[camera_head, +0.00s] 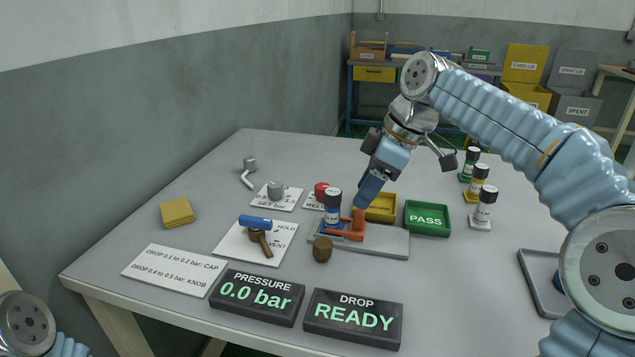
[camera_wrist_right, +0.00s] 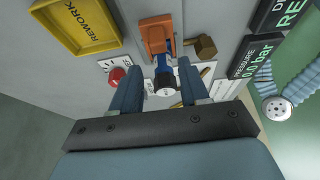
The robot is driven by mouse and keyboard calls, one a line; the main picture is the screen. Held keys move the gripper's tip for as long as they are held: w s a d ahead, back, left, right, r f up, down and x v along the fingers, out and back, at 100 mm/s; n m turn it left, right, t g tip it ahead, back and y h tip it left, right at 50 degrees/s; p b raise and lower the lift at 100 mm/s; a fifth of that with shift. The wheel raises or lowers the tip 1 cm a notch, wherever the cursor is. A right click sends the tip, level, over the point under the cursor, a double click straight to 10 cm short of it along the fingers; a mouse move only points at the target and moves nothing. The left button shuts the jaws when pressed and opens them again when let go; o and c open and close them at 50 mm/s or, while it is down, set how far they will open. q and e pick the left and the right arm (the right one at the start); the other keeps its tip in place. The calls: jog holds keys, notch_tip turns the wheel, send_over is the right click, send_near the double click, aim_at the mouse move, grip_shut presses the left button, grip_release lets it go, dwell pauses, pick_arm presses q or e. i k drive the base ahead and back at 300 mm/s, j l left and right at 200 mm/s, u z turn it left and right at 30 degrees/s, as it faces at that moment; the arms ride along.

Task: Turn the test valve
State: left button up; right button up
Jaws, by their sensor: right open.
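The test valve (camera_head: 258,240) has a brass body and lever with a blue bar (camera_head: 255,222) across it. It sits on a white card (camera_head: 231,245) reading HOLD and VENT. A blue-banded column with a dark cap (camera_head: 332,206) stands upright at the orange clamp (camera_head: 347,228). My right gripper (camera_head: 368,190) is open, low over the clamp and away from the valve. My left gripper is out of view.
A brass knob (camera_head: 322,249) is in front of the clamp base. Displays read 0.0 bar (camera_head: 256,296) and DROP READY (camera_head: 352,319). A red button (camera_head: 321,190), yellow tray (camera_head: 381,208) and green PASS tray (camera_head: 427,218) are nearby. Several columns (camera_head: 482,208) stand right.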

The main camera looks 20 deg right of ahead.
aim_at(256, 224)
jog(key=k, duration=1.5)
